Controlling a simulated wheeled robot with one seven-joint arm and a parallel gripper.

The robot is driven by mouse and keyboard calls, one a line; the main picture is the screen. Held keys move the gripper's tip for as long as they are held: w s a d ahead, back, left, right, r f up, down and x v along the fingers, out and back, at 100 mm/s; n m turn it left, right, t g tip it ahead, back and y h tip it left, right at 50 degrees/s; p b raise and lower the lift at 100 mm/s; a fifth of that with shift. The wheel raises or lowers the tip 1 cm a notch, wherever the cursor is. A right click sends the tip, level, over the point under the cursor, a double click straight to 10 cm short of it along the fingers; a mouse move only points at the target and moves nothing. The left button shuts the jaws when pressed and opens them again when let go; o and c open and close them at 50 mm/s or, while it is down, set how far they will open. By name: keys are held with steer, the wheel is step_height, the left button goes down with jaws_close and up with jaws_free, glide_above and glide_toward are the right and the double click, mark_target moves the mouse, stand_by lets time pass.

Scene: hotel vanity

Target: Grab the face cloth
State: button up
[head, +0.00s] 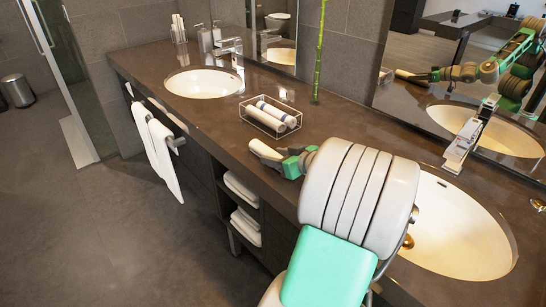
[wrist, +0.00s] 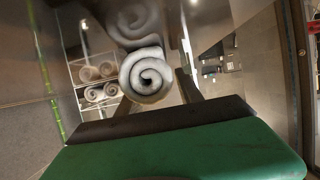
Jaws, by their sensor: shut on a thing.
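The face cloth is a white roll (wrist: 148,75), its spiral end facing the wrist camera. My gripper (wrist: 153,95) is shut on it, with one dark finger on each side. In the head view my gripper (head: 280,156) is over the front part of the counter, in front of the wire basket, with the pale cloth roll (head: 263,152) sticking out to the left. My arm's large white link hides part of the gripper and counter. A second spiral shape shows above the held roll in the wrist view; I cannot tell whether it is a reflection.
A wire basket (head: 248,118) with white rolled cloths (head: 277,115) stands on the dark counter (head: 190,108) near the mirror. Sinks lie left (head: 203,84) and right (head: 455,235). A green bamboo stalk (head: 319,50) rises behind the basket. A towel (head: 163,152) hangs on the counter front.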

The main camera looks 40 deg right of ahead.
steer(key=c, duration=0.4)
steer(key=shift+c, duration=0.2)
